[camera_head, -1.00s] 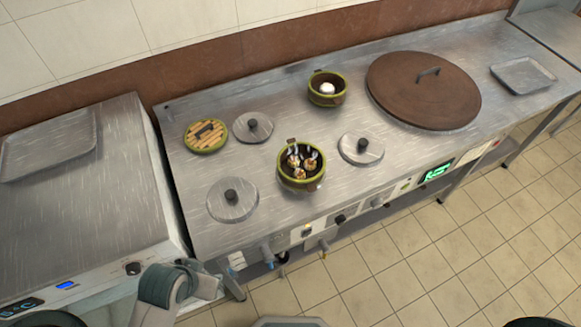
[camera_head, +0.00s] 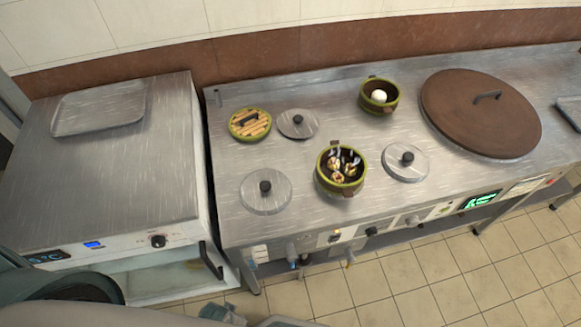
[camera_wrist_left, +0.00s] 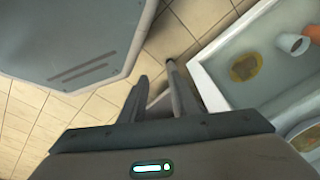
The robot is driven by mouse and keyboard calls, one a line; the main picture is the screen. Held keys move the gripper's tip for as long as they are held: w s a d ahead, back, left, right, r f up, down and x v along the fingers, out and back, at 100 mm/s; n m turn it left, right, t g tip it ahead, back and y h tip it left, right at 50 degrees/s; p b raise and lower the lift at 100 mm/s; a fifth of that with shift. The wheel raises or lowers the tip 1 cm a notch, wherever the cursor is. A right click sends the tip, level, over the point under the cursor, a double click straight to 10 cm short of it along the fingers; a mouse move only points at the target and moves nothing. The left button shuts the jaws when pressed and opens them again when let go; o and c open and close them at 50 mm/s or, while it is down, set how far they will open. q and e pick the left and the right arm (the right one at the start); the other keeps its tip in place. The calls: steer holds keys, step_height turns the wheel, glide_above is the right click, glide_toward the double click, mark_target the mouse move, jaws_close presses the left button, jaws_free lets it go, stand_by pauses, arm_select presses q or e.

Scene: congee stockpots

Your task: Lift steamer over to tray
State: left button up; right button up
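Two green-rimmed round steamers stand open on the steel counter. The nearer steamer (camera_head: 341,190) holds several small dumplings; the farther steamer (camera_head: 379,106) holds a white bun. A slatted bamboo lid (camera_head: 239,127) with a green rim lies at the counter's left. One grey tray (camera_head: 75,122) lies on the left cabinet top; another tray (camera_head: 572,106) is cut off at the right edge. My left gripper (camera_wrist_left: 157,72) shows in the left wrist view, its fingers apart and empty over the floor, with no steamer near. My right gripper is not in view.
Metal knobbed lids (camera_head: 265,200), (camera_head: 298,130) and (camera_head: 406,172) surround the steamers. A large brown lid (camera_head: 470,120) covers the counter's right part. The left cabinet (camera_head: 110,190) stands beside the counter across a narrow gap. A white-walled basin (camera_wrist_left: 225,85) is right of my left gripper.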

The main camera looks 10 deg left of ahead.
arm_select(q)
steer(key=s+a+f+g+b, duration=0.1)
steer(key=s+a+f, duration=0.1)
steer(key=s+f, duration=1)
steer(key=shift+s+a, duration=0.35)
steer(key=shift+s, duration=0.8)
steer(key=shift+s, duration=0.1)
